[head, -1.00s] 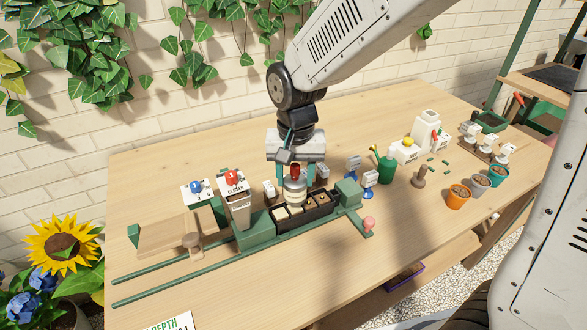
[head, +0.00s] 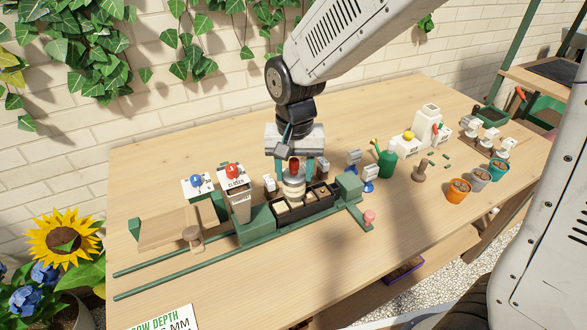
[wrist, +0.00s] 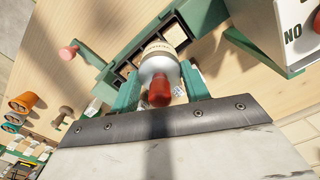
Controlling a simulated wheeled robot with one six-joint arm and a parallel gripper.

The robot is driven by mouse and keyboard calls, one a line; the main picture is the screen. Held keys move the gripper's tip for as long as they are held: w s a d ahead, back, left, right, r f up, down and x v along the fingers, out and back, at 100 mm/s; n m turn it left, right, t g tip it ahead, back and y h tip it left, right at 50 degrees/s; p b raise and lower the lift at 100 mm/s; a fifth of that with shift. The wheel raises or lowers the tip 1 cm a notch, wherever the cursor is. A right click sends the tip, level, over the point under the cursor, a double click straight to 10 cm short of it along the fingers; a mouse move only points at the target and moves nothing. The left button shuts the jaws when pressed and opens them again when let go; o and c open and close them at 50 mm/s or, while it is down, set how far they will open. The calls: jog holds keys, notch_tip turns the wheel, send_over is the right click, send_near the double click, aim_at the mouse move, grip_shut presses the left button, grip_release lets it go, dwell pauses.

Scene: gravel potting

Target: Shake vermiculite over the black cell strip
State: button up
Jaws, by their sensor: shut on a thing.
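My gripper (head: 294,172) is shut on a shaker (head: 292,188), a pale cylinder with a red knob on top. It holds the shaker over the black cell strip (head: 318,208). The strip sits in a green rail fixture, and some of its cells show pale fill while others look darker. In the wrist view the shaker (wrist: 158,65) stands between the two green fingers, and part of the black cell strip (wrist: 124,68) shows beyond it. The shaker hides some of the cells. I cannot see grains falling.
A hopper (head: 237,200) with a red knob and a "closed" label stands left of the strip. The front right of the table is clear.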

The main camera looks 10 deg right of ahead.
jog(key=shift+w+d, duration=0.25)
jog(key=shift+d, duration=0.5)
jog(key=shift+s+a, duration=0.2)
jog(key=shift+a, duration=0.4)
jog(key=shift+s+a, duration=0.15)
jog(key=shift+a, duration=0.4)
jog(key=shift+w+d, duration=0.2)
jog(key=shift+d, duration=0.4)
jog(key=shift+w+d, duration=0.15)
jog(key=shift+d, duration=0.45)
jog(key=shift+w+d, duration=0.2)
jog(key=shift+d, duration=0.4)
jog(key=shift+w+d, duration=0.15)
jog(key=shift+d, duration=0.45)
